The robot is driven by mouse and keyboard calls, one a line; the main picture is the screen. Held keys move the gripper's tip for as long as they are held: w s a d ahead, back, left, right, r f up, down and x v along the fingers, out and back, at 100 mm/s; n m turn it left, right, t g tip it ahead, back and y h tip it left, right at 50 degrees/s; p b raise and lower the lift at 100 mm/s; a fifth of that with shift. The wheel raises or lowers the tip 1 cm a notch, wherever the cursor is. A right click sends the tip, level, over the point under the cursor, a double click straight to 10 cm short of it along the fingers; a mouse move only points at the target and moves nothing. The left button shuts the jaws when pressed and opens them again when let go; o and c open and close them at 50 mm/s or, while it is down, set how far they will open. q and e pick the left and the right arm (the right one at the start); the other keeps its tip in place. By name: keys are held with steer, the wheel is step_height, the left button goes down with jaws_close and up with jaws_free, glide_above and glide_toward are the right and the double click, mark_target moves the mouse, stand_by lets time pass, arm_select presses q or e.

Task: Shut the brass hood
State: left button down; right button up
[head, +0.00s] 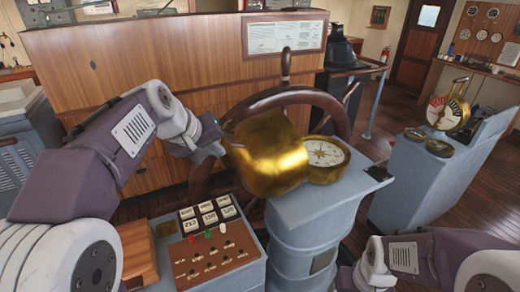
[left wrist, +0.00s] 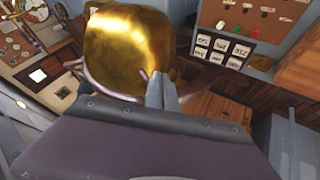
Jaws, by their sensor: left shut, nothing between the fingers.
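The brass hood (head: 268,157) is a shiny gold, rounded cover. It stands tipped open to the left of the compass (head: 326,153), whose white dial is uncovered on top of the grey-blue pedestal (head: 310,222). My left gripper (head: 220,148) is shut and empty at the hood's left side. In the left wrist view the closed fingers (left wrist: 161,88) overlap the lower edge of the hood (left wrist: 128,48); I cannot tell whether they touch it. My right arm shows at the lower right of the head view, but its gripper is out of view.
A wooden ship's wheel (head: 285,98) stands close behind the hood. A panel with buttons and small levers (head: 213,258) is in front and to the left. A grey console with a brass-rimmed gauge (head: 447,113) stands to the right, with open floor between.

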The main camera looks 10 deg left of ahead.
arm_select(q)
steer(key=p, duration=0.4)
glide_above(243, 173)
steer(key=f, duration=0.7)
steer(key=shift+s+a+f, duration=0.1)
steer(key=shift+a+f, duration=0.1)
steer(key=shift+d, duration=0.35)
steer(key=shift+a, duration=0.1)
